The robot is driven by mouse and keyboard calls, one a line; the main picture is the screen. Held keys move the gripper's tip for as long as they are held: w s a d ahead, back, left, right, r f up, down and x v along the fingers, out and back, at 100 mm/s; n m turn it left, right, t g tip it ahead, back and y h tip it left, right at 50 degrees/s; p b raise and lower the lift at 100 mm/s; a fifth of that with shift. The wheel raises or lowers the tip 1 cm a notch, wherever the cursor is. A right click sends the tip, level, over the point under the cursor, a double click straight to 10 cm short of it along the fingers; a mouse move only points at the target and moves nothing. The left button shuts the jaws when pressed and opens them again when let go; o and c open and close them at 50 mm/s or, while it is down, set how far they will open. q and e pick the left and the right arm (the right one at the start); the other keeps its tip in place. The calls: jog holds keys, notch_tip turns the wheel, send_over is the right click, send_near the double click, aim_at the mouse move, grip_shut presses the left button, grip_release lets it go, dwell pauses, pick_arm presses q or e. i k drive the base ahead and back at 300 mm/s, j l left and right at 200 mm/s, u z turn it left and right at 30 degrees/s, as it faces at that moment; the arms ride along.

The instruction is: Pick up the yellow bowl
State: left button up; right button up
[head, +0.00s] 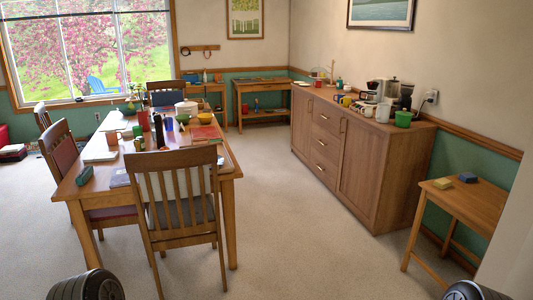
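Only dark rounded parts of my arms show at the bottom left and bottom right edges. Neither gripper's fingers are in view.
A dining table (72,187) with chairs fills the left; the nearest chair (180,195) blocks its near side. A small side table (470,196) with two small blocks stands at the right. Open carpet (300,235) lies between the dining table and the sideboard.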

aim_at(206, 119)
jog(key=i+l+z, duration=0.2)
jog(key=i, duration=0.8)
jog(key=i+j+z, duration=0.2)
jog(key=i, duration=0.8)
jog(key=i+z, duration=0.2)
jog(key=i, duration=0.8)
jog(key=i+u, duration=0.3)
jog(key=i, duration=0.15)
jog(key=i+u, duration=0.35)
jog(key=i, duration=0.15)
jog(key=i+l+u, duration=0.3)
jog(key=i, duration=0.15)
jog(key=i+l+u, duration=0.3)
jog(key=i, duration=0.15)
jog(key=i+u, duration=0.6)
jog(key=u, duration=0.15)
jog(key=i+l+u, duration=0.2)
jog(key=u, duration=0.2)
jog(key=i+l+u, duration=0.35)
jog(key=k+j, duration=0.05)
